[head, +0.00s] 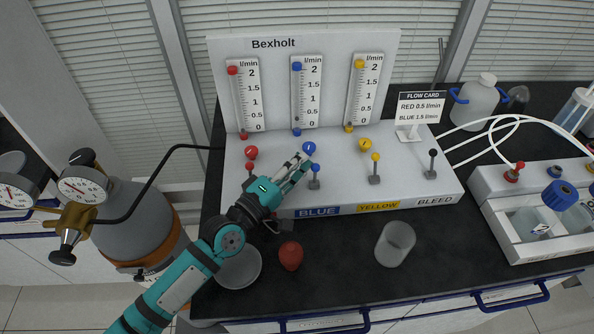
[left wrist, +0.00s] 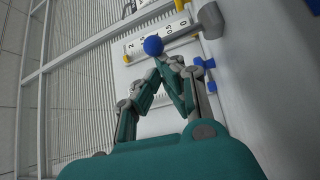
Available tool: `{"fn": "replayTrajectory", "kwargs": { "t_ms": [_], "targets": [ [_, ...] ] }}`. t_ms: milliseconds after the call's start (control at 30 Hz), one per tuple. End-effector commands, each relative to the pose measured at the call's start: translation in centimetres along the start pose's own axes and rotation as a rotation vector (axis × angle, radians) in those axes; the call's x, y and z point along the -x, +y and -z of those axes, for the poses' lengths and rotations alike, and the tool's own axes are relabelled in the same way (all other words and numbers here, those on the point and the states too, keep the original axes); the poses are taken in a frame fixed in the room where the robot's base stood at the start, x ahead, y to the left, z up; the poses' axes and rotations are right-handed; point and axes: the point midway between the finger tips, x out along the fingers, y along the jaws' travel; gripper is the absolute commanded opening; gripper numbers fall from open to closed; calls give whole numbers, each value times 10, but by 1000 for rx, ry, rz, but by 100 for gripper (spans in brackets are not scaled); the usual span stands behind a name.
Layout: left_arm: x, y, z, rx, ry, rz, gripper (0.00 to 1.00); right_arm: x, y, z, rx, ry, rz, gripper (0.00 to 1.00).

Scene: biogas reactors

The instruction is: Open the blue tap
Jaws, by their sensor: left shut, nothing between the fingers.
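The Bexholt panel (head: 302,70) stands at the back of the bench, with a base in front of it. The blue tap (head: 314,172) is a small lever with a blue ball on a grey foot, above the BLUE label (head: 318,211). A round blue knob (head: 308,148) sits just behind it. My left gripper (head: 303,159) is shut and empty, its fingertips close to the blue tap and knob. In the left wrist view a blue ball (left wrist: 153,45) shows just beyond the fingertips (left wrist: 167,62). I cannot tell whether they touch it.
A yellow lever (head: 375,168) and a black lever (head: 432,163) stand to the right. A flow card (head: 420,107) reads RED 0.5 and BLUE 1.5 l/min. A clear cup (head: 395,244), a red object (head: 291,256) and a round dish (head: 239,268) occupy the bench front.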

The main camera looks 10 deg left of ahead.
Motion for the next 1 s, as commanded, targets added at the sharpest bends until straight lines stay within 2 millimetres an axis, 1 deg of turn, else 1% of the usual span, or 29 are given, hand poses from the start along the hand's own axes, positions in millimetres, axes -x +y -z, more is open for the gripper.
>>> {"fn": "replayTrajectory", "kwargs": {
  "t_ms": [33, 133, 300, 467, 567, 667, 900, 1000],
  "targets": [
    [2, -4, -2, -28, -3, -23, 0, -11, -1, -1, 0, 0, 1, 36],
    [3, 0, -4, -61, -1, -57, 0, -15, -2, -1, 0, 0, 3, 36],
    [4, 4, -4, -56, 0, -53, 0, -15, -4, -1, 0, 1, 4, 36],
    [4, 4, -4, -55, 0, -52, 0, -15, -2, -1, 2, 0, 2, 36],
    [3, 10, -4, -53, 0, -54, 0, -15, -1, -2, 2, -1, 1, 36],
    [1, 23, -3, -50, 1, -57, 0, -15, -1, -2, 1, -1, 1, 36],
    [-4, 70, 2, -54, 1, -59, 0, -15, -1, -2, 1, -1, 1, 36],
    [-5, 86, 4, -55, 2, -58, 0, -15, -1, -2, 0, -1, 1, 36]
  ]
}}
